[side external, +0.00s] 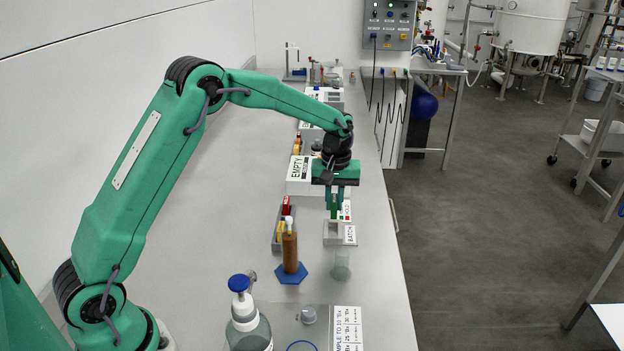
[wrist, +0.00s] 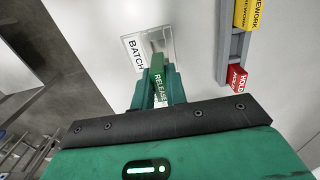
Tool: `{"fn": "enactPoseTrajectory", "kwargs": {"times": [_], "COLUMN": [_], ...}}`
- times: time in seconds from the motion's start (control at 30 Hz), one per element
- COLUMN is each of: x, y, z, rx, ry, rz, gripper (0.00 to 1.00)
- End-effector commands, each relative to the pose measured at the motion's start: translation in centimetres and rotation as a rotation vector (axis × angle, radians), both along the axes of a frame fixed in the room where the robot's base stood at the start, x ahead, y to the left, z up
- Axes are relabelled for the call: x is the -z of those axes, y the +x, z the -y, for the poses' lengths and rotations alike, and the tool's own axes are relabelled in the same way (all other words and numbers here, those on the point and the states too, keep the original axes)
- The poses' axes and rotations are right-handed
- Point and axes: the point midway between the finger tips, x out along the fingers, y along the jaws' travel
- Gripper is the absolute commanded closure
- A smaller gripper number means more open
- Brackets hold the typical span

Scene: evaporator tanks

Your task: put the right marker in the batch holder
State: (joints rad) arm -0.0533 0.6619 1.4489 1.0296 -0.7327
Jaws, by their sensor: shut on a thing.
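The green marker (wrist: 158,84), lettered RELEASE, is between the fingers of my gripper (wrist: 155,90), which is shut on it. In the side view the marker (side external: 334,207) hangs upright below my gripper (side external: 335,197). The batch holder (side external: 332,240) is a small pale block with a BATCH label, directly under the marker. In the wrist view the holder (wrist: 168,42) lies just beyond the marker's far end, which overlaps it. I cannot tell whether the marker's lower end is above the holder or inside its slot.
A grey rack (wrist: 231,47) holds a yellow REWORK marker (wrist: 247,14) and a red HOLD marker (wrist: 236,77). In the side view, a brown cylinder (side external: 290,252) on a blue hexagonal base and a clear beaker (side external: 341,266) stand nearer the camera. White EMPTY-labelled box (side external: 299,187) stands behind.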

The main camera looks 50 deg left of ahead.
Motion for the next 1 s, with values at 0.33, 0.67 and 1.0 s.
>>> {"fn": "enactPoseTrajectory", "kwargs": {"times": [0.33,0.67,1.0], "x": [1.5,2.9,4.3], "y": [0.0,0.0,0.0], "z": [0.0,0.0,0.0], "rx": [0.0,0.0,0.0], "ry": [0.0,0.0,0.0], "rz": [-0.001,-0.001,-0.001], "gripper": [1.0,1.0,1.0]}}
